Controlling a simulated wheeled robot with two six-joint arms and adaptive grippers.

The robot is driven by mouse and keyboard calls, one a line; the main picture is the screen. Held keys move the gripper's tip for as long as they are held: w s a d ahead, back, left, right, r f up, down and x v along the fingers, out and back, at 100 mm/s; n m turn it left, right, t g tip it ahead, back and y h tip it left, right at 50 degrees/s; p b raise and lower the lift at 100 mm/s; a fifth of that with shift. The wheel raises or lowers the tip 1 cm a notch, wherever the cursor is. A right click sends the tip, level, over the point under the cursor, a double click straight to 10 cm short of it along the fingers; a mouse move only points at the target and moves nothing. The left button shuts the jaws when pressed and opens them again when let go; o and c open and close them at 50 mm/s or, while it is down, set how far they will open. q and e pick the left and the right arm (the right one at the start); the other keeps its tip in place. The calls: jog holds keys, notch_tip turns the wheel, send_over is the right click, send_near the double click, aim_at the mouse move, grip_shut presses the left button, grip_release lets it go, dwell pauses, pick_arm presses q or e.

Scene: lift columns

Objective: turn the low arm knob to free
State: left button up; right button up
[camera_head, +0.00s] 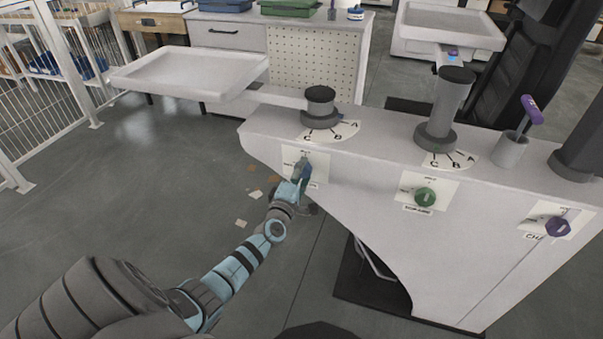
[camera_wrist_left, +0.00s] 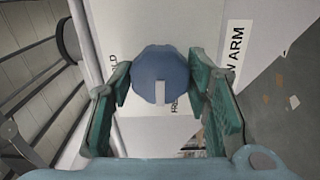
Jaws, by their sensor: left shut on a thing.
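The low arm knob (camera_head: 306,168) is blue and sits on a white label plate on the side of the light grey beam, at its left end. In the left wrist view the knob (camera_wrist_left: 160,68) has a white mark at its lower edge, beside partly hidden lettering that looks like FREE. HOLD lettering, partly covered, is at the left there. My left gripper (camera_head: 299,179) is shut on this knob, with a green finger pad on each side of it in the wrist view (camera_wrist_left: 162,92). My right gripper is not in view.
A green knob (camera_head: 425,197) and a purple knob (camera_head: 557,227) are further right on the beam. Above are a short dark column (camera_head: 320,101) with a white tray (camera_head: 190,72) and a taller column (camera_head: 449,105). A fence (camera_head: 52,120) stands left. Open floor lies between.

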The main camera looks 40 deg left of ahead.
pick_arm(q)
jog(key=shift+n, duration=0.3)
dwell(0.4)
jog(key=o, duration=1.2)
jog(key=shift+c, duration=0.2)
jog(key=v, duration=1.2)
